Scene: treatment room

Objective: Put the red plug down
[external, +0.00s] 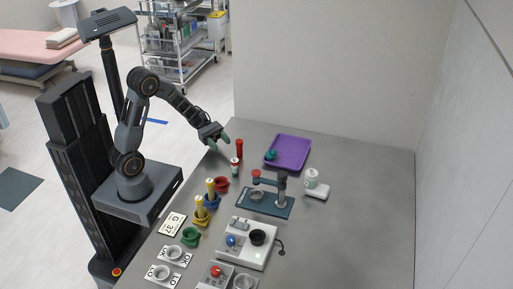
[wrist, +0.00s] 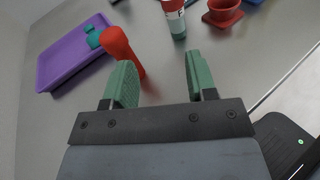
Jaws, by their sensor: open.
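The red plug (external: 239,148) stands upright on the grey table, left of the purple tray. In the wrist view the red plug (wrist: 121,46) shows just beyond the left finger, which hides part of its lower end. My gripper (external: 219,142) is a little to the left of the plug in the external view, with its green fingers spread apart. In the wrist view my gripper (wrist: 160,63) is open, with only bare table between its fingers. I cannot tell whether the left finger touches the plug.
A purple tray (external: 304,141) holds a teal piece (external: 270,155). A red, white and green bottle (external: 236,168) stands in front of the plug. A red cup (external: 221,184) and a small arm-like stand (external: 282,190) are nearer. The table's right side is clear.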

